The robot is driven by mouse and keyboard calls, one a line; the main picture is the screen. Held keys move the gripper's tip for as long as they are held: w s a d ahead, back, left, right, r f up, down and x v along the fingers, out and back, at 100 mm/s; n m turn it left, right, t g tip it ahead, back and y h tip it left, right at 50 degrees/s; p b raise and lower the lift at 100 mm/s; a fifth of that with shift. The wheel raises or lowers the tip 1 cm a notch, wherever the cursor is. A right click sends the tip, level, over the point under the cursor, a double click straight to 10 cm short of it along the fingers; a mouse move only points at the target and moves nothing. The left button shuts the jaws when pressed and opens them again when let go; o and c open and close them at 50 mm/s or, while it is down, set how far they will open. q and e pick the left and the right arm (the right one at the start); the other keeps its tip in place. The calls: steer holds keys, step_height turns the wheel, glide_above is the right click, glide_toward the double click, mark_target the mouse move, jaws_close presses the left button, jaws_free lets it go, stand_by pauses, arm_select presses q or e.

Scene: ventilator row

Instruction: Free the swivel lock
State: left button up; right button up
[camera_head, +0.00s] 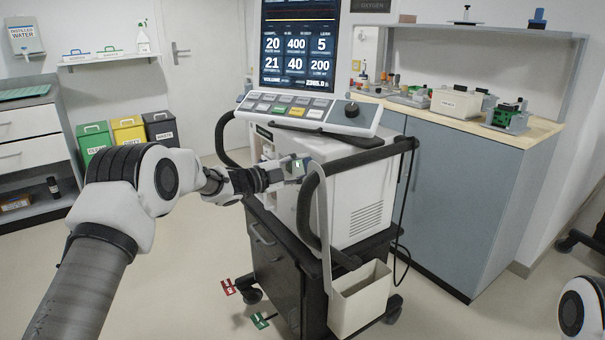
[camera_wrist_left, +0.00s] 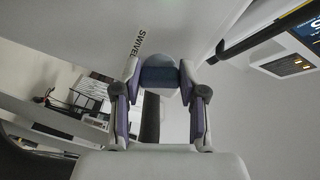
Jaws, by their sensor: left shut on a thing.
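In the left wrist view, a dark blue knob (camera_wrist_left: 160,77) sits on a pale round disc on a white surface, beside the printed word "SWIVEL" (camera_wrist_left: 139,40). My left gripper (camera_wrist_left: 158,82) has one finger on each side of the knob and is shut on it. In the head view, my left gripper (camera_head: 284,174) reaches the side of the ventilator (camera_head: 368,205), below its screen. The knob itself cannot be made out there. My right gripper is out of view.
A black handle rail (camera_head: 365,157) and a hanging cream bin (camera_head: 360,298) are on the cart's near side. Red (camera_head: 228,287) and green (camera_head: 260,320) tabs show by the castors. A grey counter (camera_head: 455,190) stands behind right. The floor at left is clear.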

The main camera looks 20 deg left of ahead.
arm_select(q)
steer(key=m+b, duration=0.2)
steer(key=m, duration=0.2)
steer(key=shift+m+b, duration=0.35)
steer(key=shift+m, duration=0.05)
stand_by(0.4)
steer(key=o, duration=1.1)
steer(key=shift+o, duration=0.2)
steer(key=v, duration=1.2)
